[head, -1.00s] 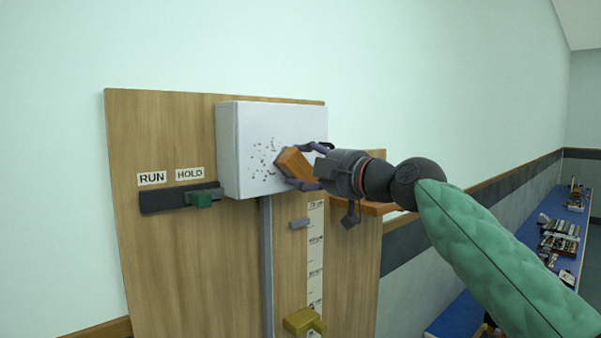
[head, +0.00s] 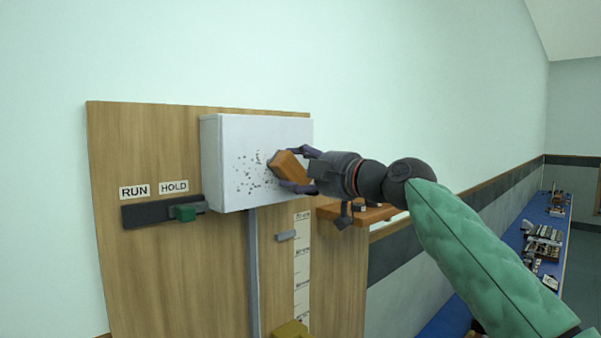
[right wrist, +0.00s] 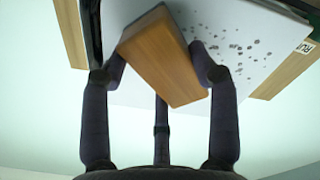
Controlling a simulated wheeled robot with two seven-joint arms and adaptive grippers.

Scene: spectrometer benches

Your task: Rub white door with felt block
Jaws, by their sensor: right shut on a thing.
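The white door (head: 231,141) is the front of a white box on a wooden board, with a patch of dark specks on its left and middle part. It also shows in the right wrist view (right wrist: 262,75), specks included. My right gripper (head: 297,170) is shut on the felt block (head: 289,167), an orange-brown block held tilted at the right part of the door. The block also shows between the fingers in the right wrist view (right wrist: 165,58). Its far end is at the door face; I cannot tell whether it touches. My left gripper is not in view.
The wooden board (head: 150,270) carries a dark slide with a green knob (head: 185,212) under RUN and HOLD labels. A scale strip (head: 301,262) and a yellow block (head: 291,329) are below the box. A small wooden shelf (head: 380,215) lies under my right gripper. A blue bench (head: 520,235) stands far right.

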